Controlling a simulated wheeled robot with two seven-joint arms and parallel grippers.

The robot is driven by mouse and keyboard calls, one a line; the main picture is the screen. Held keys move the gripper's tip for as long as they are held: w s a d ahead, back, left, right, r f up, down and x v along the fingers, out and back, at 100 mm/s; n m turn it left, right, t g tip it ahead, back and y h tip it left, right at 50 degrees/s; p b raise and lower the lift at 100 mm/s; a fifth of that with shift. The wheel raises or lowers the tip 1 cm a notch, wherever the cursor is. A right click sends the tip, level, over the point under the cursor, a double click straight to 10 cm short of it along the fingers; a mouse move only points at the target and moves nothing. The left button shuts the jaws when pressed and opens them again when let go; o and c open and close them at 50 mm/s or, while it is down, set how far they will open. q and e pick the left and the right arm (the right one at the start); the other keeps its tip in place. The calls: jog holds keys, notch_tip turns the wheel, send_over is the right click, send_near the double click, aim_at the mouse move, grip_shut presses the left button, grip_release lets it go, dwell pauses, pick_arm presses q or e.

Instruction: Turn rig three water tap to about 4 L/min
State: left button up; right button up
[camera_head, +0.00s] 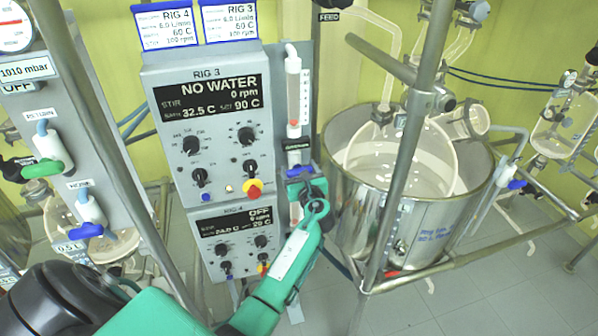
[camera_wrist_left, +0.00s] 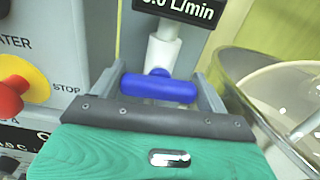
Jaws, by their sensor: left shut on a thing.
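The rig three control box (camera_head: 205,125) reads "NO WATER", 0 rpm, 32.5 C and set 90 C in the head view. Right of it stands the clear water flow tube (camera_head: 293,95) with a small dark label below. The blue water tap handle (camera_wrist_left: 158,88) lies crosswise under a white pipe in the left wrist view; it also shows in the head view (camera_head: 300,171). My left gripper (camera_wrist_left: 160,82) is shut on the handle, one finger at each end. My right gripper is out of view.
A steel bath (camera_head: 340,185) with a glass flask stands close right of the tap. A metal post (camera_head: 405,170) slants in front of it. A red and yellow stop knob (camera_wrist_left: 15,90) sits left of my gripper. Another box, RIG 4 (camera_head: 240,240), hangs below.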

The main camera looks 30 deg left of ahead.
pick_arm(q)
jog(key=n+b, duration=0.4)
jog(key=n, duration=0.1)
jog(key=shift+s+a+f, duration=0.1)
jog(key=shift+f, duration=0.2)
jog(key=shift+r+n+b, duration=0.1)
jog(key=shift+n+b, duration=1.5)
jog(key=shift+n, duration=0.4)
jog(key=o, duration=1)
jog(key=shift+r, duration=0.1)
jog(key=shift+b+v, duration=2.1)
jog(key=shift+v, duration=4.85)
